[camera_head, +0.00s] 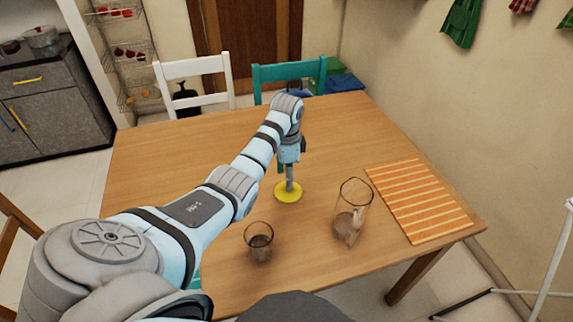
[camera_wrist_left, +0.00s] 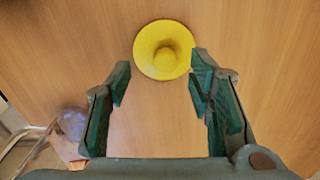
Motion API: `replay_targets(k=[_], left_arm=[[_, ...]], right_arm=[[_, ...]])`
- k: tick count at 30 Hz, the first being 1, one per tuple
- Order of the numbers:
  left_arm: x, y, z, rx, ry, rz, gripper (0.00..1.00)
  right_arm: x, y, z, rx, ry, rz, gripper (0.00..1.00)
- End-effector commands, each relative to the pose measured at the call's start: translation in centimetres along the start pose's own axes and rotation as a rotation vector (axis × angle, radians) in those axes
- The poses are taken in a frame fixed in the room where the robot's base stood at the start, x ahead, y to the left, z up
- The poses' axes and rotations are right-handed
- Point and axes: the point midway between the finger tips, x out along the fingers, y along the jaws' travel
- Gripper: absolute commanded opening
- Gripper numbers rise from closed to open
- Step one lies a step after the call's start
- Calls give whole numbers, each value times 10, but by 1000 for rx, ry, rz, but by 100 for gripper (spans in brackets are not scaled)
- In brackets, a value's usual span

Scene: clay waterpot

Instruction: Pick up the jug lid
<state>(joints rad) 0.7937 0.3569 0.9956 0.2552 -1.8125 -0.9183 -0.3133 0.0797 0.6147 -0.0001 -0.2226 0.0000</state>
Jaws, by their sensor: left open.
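The jug lid is a round yellow disc with a raised knob. It lies on the wooden table in the head view (camera_head: 288,191). In the left wrist view the lid (camera_wrist_left: 164,50) is at the top middle, just beyond the fingertips. My left gripper (camera_wrist_left: 160,72) is open and empty, with its two green-padded fingers apart. In the head view my left gripper (camera_head: 290,181) points down over the lid and covers part of it. I cannot tell its exact height above the lid. My right gripper is not in view.
A clear glass jug (camera_head: 350,212) with dark contents stands right of the lid. A glass cup (camera_head: 259,242) stands nearer, below the lid. An orange striped mat (camera_head: 418,200) lies at the table's right. The left part of the table (camera_head: 160,165) is clear. Chairs stand behind.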

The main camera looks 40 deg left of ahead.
Motion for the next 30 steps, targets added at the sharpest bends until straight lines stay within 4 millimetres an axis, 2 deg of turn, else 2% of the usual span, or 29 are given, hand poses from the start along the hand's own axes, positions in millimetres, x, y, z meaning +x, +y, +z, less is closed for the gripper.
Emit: replay_targets(k=[3,6,9,13,14,21,23,30], left_arm=[[27,1,1,-1,-3,5,48],[44,0,1,0,-2,3,48],[49,0,1,1,-2,3,48],[47,0,0,2,-1,2,48],[47,0,0,2,-1,2,46],[47,0,0,3,-1,1,8],[47,0,0,2,-1,1,0],[46,0,0,2,-2,1,0]], right_arm=[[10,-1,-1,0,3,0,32],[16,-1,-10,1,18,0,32],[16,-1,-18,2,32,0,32],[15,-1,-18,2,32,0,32],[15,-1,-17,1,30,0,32],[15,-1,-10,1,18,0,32],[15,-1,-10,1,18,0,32],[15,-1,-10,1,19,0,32]])
